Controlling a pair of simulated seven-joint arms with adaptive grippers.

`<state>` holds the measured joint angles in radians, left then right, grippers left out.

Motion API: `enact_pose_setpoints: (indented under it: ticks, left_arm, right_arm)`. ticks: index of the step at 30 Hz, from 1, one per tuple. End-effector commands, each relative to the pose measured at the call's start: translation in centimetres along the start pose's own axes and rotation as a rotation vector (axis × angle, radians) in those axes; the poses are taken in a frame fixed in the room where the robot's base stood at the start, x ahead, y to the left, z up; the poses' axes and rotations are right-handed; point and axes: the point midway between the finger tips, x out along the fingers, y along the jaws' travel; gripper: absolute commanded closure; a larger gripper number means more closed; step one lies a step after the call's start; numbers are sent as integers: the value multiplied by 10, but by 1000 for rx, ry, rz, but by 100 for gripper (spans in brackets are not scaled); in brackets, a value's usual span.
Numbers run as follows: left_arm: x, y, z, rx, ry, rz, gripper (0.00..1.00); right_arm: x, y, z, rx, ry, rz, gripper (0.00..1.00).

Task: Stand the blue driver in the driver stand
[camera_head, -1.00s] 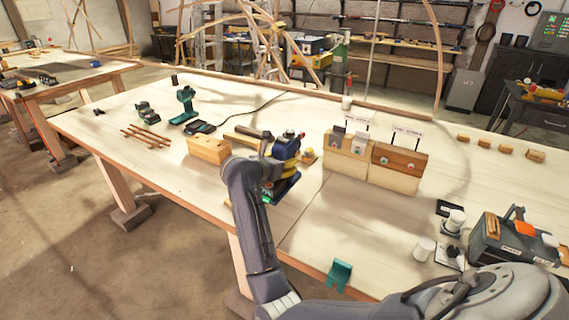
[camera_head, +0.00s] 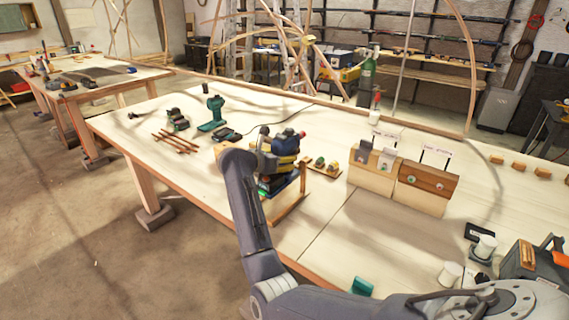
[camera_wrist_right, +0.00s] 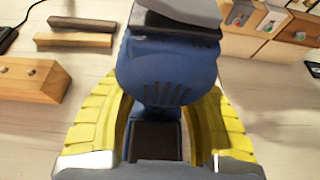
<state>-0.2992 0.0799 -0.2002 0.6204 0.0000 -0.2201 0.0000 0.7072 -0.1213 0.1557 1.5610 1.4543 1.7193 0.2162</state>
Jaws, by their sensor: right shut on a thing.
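The blue driver (camera_head: 286,143) is in my right gripper (camera_head: 283,161), whose yellow fingers are shut around its handle. The driver is upright, with its dark base below the fingers. In the right wrist view the driver's rounded blue body (camera_wrist_right: 167,75) sits between the two fingers (camera_wrist_right: 160,125). A slim wooden frame (camera_head: 291,207) shows just below and right of the driver, partly hidden by it. It may be the driver stand; I cannot tell whether the driver touches it. My left gripper is not in view.
A wooden block (camera_wrist_right: 28,80) lies left of the driver. A small tray (camera_head: 323,171) and wooden bins (camera_head: 373,178) stand to its right. A green driver (camera_head: 214,109) stands farther back. A teal piece (camera_head: 361,287) is near the front edge. The middle right of the table is clear.

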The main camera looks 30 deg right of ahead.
Motion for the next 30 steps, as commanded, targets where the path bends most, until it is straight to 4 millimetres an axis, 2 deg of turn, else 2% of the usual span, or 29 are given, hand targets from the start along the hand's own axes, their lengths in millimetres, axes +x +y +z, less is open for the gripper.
enact_pose_setpoints:
  ticks: [5,24,30]
  left_arm:
    - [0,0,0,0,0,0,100]
    - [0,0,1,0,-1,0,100]
    - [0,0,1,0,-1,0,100]
  right_arm:
    - [1,1,1,2,-5,0,100]
    - [14,1,-30,1,-6,0,100]
    - [15,1,-33,3,-5,0,100]
